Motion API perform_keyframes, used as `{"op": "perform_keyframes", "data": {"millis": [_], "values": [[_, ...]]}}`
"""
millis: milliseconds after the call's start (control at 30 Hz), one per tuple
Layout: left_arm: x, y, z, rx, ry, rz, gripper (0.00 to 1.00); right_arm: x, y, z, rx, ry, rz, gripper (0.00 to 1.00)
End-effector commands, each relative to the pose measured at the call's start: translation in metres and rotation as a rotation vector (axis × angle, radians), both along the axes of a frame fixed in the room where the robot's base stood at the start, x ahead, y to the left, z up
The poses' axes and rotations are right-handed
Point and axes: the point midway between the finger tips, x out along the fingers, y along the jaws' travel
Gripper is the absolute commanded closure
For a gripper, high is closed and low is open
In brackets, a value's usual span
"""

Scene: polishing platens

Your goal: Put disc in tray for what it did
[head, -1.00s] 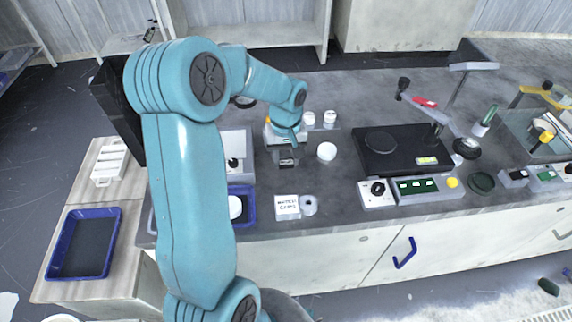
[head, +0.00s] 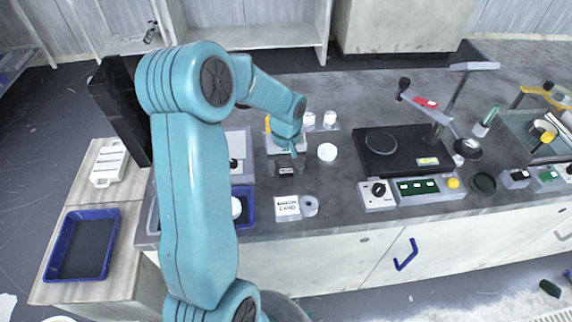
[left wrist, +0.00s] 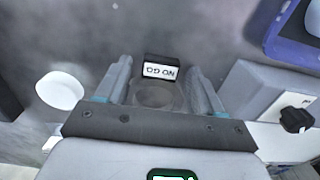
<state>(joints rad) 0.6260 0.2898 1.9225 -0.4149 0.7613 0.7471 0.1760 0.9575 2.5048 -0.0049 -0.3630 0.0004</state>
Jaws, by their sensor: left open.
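My left gripper (head: 287,163) is open above the bench, pointing down. In the left wrist view its two fingers (left wrist: 155,88) stand on either side of a dull grey round shape (left wrist: 155,96), which I cannot clearly identify. A small black block with a white NO GO label (left wrist: 160,70) is just beyond the fingertips; it shows in the head view as a dark block (head: 286,171). A white round puck (head: 327,152) stands right of the gripper. A white disc (head: 236,207) lies in a blue tray (head: 250,206), partly hidden by my arm. My right gripper is not in view.
A printed card block (head: 287,206) and a grey ring (head: 310,206) stand at the bench front. A black polishing machine (head: 402,165) is to the right. Another blue tray (head: 112,246) lies on the wooden side table. Small white jars (head: 330,118) stand behind the gripper.

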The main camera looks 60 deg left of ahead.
Motion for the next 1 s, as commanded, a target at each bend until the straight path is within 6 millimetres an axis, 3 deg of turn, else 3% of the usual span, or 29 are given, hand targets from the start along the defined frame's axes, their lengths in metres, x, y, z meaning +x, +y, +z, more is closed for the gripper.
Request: {"op": "perform_keyframes", "data": {"millis": [167, 400, 600, 1000], "values": [[0.001, 0.001, 0.025, 0.004, -0.004, 0.001, 0.32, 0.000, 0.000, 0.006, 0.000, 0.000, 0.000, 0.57], [0.001, 0.000, 0.083, 0.002, -0.005, 0.001, 0.32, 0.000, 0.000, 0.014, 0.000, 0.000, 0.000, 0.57], [0.001, 0.000, 0.114, 0.001, -0.002, -0.001, 0.32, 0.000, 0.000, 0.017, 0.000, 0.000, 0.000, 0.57], [0.000, 0.000, 0.123, -0.001, 0.000, 0.000, 0.32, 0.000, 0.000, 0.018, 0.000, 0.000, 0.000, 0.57]]}}
